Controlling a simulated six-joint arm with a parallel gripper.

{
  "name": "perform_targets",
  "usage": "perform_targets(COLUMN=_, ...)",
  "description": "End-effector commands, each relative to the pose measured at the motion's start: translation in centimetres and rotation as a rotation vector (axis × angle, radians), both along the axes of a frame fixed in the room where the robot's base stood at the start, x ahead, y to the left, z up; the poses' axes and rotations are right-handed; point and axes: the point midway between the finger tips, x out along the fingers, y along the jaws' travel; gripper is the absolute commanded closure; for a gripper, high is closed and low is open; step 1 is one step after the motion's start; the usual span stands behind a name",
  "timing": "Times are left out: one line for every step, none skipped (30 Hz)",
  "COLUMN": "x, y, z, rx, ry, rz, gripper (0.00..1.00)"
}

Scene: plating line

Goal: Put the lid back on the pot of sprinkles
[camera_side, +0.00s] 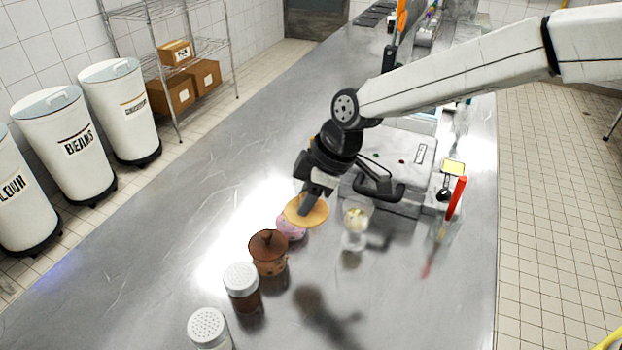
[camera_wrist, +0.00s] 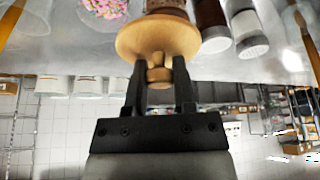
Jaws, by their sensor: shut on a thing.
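My gripper (camera_side: 308,203) is shut on the knob of a round, light-wooden lid (camera_side: 318,212) and holds it off the counter. In the wrist view the knob sits between the two fingers (camera_wrist: 160,75), and the lid's disc (camera_wrist: 158,35) spreads beyond them. The pot of sprinkles (camera_side: 291,230) shows pink just below the lid in the side view, partly hidden by it. In the wrist view its open top with pink and coloured sprinkles (camera_wrist: 105,8) lies at the upper left, to one side of the lid. The lid appears apart from the pot.
A brown pot with a brown lid (camera_side: 268,258) stands close to the sprinkles pot. Two shakers, one brown (camera_side: 243,288) and one pale (camera_side: 208,328), stand nearer the camera. A clear glass cup (camera_side: 356,222) stands to the right. The counter's left side is clear.

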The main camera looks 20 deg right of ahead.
Motion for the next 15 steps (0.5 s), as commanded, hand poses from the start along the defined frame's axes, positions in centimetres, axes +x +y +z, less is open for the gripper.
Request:
perform_targets(x=1.0, y=0.1, z=-0.2, rx=0.0, ry=-0.001, rz=-0.003, gripper=1.0)
perform_targets(x=1.5, y=0.2, z=-0.2, rx=-0.001, ry=-0.001, rz=-0.003, gripper=1.0)
perform_targets(x=2.2, y=0.3, z=-0.3, rx=-0.003, ry=-0.001, rz=-0.003, gripper=1.0)
perform_targets(x=2.7, y=0.3, z=-0.4, rx=-0.003, ry=-0.002, rz=-0.002, gripper=1.0)
perform_targets(x=3.2, y=0.4, z=-0.5, rx=-0.004, ry=-0.003, rz=-0.003, gripper=1.0)
perform_targets(x=3.9, y=0.4, z=-0.6, rx=-0.006, ry=-0.002, rz=-0.003, gripper=1.0)
perform_targets(x=4.4, y=0.4, z=-0.7, rx=-0.007, ry=-0.004, rz=-0.004, gripper=1.0)
perform_targets(x=4.9, y=0.4, z=-0.8, rx=-0.008, ry=-0.004, rz=-0.005, gripper=1.0)
perform_targets(x=5.5, y=0.5, z=-0.9, rx=-0.009, ry=-0.003, rz=-0.005, gripper=1.0)
perform_targets(x=5.9, y=0.5, z=-0.9, rx=-0.009, ry=-0.004, rz=-0.005, gripper=1.0)
perform_targets(x=6.3, y=0.5, z=-1.1, rx=-0.01, ry=-0.004, rz=-0.006, gripper=1.0)
perform_targets(x=6.7, y=0.5, z=-1.1, rx=-0.011, ry=-0.006, rz=-0.006, gripper=1.0)
perform_targets(x=7.1, y=0.5, z=-1.2, rx=-0.012, ry=-0.005, rz=-0.006, gripper=1.0)
perform_targets(x=7.3, y=0.5, z=-1.3, rx=-0.014, ry=-0.004, rz=-0.007, gripper=1.0)
perform_targets(x=7.7, y=0.4, z=-1.3, rx=-0.014, ry=-0.006, rz=-0.007, gripper=1.0)
